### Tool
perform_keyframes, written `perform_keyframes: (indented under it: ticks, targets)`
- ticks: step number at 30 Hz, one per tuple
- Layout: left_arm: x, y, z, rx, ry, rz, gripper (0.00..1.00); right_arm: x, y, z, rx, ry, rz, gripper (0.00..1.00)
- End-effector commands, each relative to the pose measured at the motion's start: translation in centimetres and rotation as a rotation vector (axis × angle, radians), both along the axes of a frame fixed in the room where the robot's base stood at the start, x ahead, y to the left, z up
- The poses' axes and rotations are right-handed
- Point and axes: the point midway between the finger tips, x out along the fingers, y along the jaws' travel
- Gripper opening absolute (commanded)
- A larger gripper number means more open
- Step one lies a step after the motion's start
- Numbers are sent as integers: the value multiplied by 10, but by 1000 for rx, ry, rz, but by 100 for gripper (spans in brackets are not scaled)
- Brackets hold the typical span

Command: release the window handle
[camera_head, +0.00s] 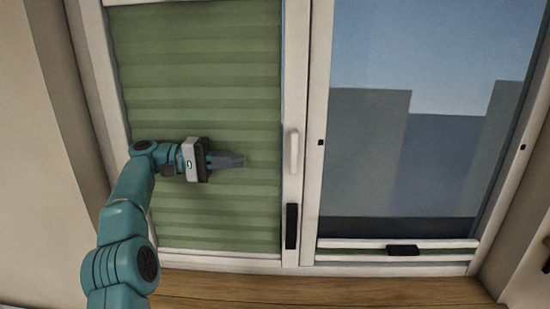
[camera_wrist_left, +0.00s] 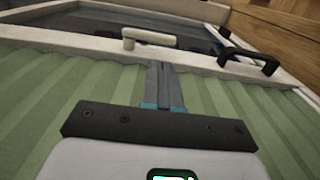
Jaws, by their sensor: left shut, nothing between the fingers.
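The window handle (camera_head: 294,152) is a white lever on the pale frame post between the green blind and the clear pane. It points along the post, upright in the head view. It also shows in the left wrist view (camera_wrist_left: 148,37), beyond my fingertips. My left gripper (camera_head: 242,161) is shut and empty in front of the green blind, left of the handle and apart from it in the head view. Its closed fingers (camera_wrist_left: 161,68) point towards the handle in the wrist view. My right gripper is in neither view.
A black pull handle (camera_head: 292,226) sits on the same post below the white handle, and also shows in the wrist view (camera_wrist_left: 248,61). A black fitting (camera_head: 403,250) is on the right pane's lower rail. A green pleated blind (camera_head: 215,75) covers the left pane. A wooden surface (camera_head: 300,290) runs below.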

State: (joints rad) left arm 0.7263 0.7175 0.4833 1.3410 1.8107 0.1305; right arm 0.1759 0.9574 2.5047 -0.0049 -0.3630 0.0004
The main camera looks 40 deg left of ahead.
Motion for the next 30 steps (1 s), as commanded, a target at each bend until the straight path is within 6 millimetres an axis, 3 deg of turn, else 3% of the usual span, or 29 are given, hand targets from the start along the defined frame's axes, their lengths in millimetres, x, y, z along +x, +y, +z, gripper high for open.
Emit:
perform_keyframes:
  ticks: [16,30]
  targets:
    - [-1,-9,-1,0,0,-1,0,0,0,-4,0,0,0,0]
    - [43,-75,1,-1,0,-3,0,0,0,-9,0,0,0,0]
